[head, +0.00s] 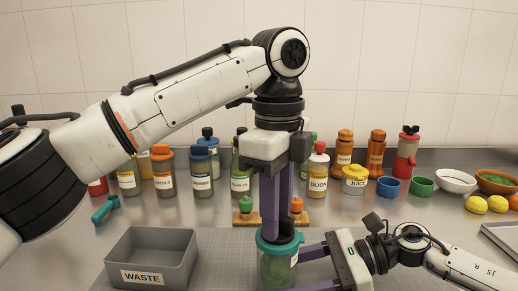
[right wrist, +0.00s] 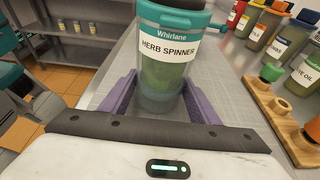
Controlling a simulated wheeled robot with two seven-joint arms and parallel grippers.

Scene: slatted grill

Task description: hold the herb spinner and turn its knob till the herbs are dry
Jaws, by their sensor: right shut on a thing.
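The herb spinner (head: 278,270) is a clear jar with green herbs inside, a teal lid and a white label. It stands upright at the front middle of the counter. In the right wrist view the spinner (right wrist: 160,70) sits between the purple fingers of my right gripper (right wrist: 158,90), which is shut on its body. In the head view my right gripper (head: 295,270) reaches it from the right. My left gripper (head: 278,236) points straight down with its fingertips at the lid's top. The knob is hidden there, and I cannot tell whether those fingers are closed on it.
A grey waste bin (head: 150,262) stands left of the spinner. A teal-handled tool (head: 105,209) lies behind it. Bottles (head: 200,172) line the back, with a wooden stand (head: 246,217) behind the spinner. Bowls (head: 457,181) and lemons (head: 476,204) are at the right.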

